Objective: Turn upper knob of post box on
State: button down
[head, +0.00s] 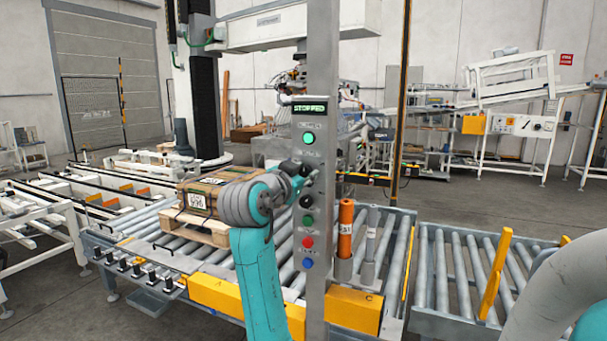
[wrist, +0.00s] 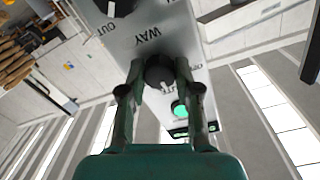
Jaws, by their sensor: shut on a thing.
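The post box (head: 318,125) is a tall grey panel on a column, with a display reading STOPPED (head: 309,108) and a green button (head: 308,138) near the top. My gripper (head: 308,171) is at the upper knob, just below that button, and mostly hides it in the head view. In the wrist view, which shows the panel upside down, my gripper's two fingers (wrist: 160,66) are closed on either side of the black upper knob (wrist: 160,76). The knob's exact pointer angle is hard to tell. The lower black knob (head: 306,201) is free; it also shows in the wrist view (wrist: 115,5).
Below the lower knob are a green button (head: 307,220), a red button (head: 307,243) and a blue button (head: 307,263). A carton (head: 205,188) on a pallet rests on the roller conveyor behind my arm. An orange cylinder (head: 345,229) stands right of the panel.

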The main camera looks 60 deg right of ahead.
jog(key=m, duration=0.4)
jog(key=shift+m, duration=0.3)
jog(key=shift+f+m, duration=0.1)
jog(key=shift+m, duration=2)
jog(key=c, duration=0.8)
grip_release()
jog(key=shift+a, duration=0.1)
jog(key=s+a, duration=0.1)
jog(key=a, duration=1)
jog(key=shift+a+r, duration=0.2)
jog(key=shift+a, duration=0.15)
